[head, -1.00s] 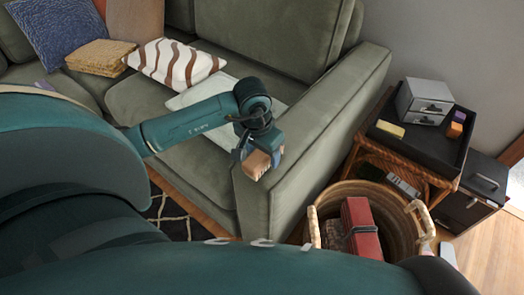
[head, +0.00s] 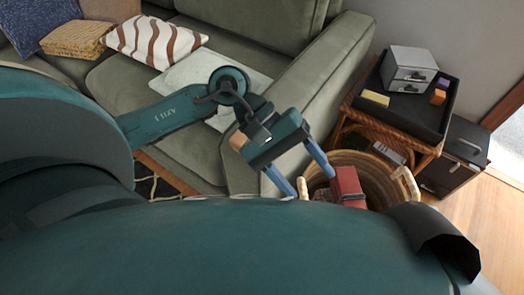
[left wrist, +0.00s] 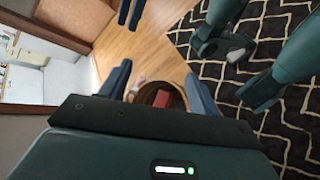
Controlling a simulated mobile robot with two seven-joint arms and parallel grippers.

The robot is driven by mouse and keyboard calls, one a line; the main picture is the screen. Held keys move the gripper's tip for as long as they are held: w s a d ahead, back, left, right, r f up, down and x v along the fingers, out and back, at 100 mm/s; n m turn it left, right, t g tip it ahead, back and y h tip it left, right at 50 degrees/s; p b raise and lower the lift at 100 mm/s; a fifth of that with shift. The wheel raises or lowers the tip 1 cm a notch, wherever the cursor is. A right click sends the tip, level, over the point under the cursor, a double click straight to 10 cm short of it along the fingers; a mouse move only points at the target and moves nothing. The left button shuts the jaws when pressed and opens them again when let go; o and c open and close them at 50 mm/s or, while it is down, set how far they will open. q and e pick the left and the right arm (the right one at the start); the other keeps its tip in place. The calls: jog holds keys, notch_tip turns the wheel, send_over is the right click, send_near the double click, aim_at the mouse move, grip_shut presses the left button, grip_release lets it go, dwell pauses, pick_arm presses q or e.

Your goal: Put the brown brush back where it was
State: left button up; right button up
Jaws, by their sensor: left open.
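My left gripper (head: 308,182) is open, its two blue fingers pointing down toward the wicker basket, with nothing between them. In the left wrist view its fingers (left wrist: 158,72) are spread, with the basket beyond them. A small tan-brown block (head: 238,140), which may be the brown brush, shows at the front end of the sofa arm. It is partly hidden behind the left gripper, and I cannot tell its full shape. Blue fingertips (left wrist: 130,12) that look like my right gripper show at the top of the left wrist view, cut off by the edge.
The wicker basket (head: 402,188) holds a red box (head: 347,183). The side table's black tray (head: 430,122) carries a grey drawer box (head: 408,68), a yellow block (head: 375,98) and small blocks. The green sofa arm (head: 315,85) stands close to my gripper.

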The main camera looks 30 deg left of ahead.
pick_arm(q)
jog(key=s+d+r+n+h, duration=0.3)
jog(key=d+r+n+h, duration=0.2)
jog(key=n+h, duration=0.1)
jog(key=w+a+r+n+t+h, duration=0.1)
jog(key=w+r+n+t+h, duration=0.3)
jog(key=n, duration=0.6)
jog(key=s+a+r+n+t, duration=0.1)
jog(key=r+n+t, duration=0.1)
jog(key=n+t, duration=0.65)
jog(key=w+a+f+n+t+y, duration=0.1)
jog(key=a+f+n+t+y, duration=0.3)
jog(key=n, duration=0.6)
jog(key=w+a+f+n+t+y, duration=0.15)
jog(key=n+y, duration=0.35)
jog(key=n, duration=0.6)
jog(key=a+f+n+t+y, duration=0.25)
jog(key=f+n+y, duration=0.2)
jog(key=n, duration=0.55)
jog(key=s+a+f+n+g+y, duration=0.2)
jog(key=s+f+n+g+y, duration=0.1)
jog(key=f+n, duration=0.3)
jog(key=shift+s+f+n+g, duration=0.3)
jog(key=shift+n+g, duration=0.35)
jog(key=shift+n, duration=0.6)
jog(key=shift+r, duration=0.15)
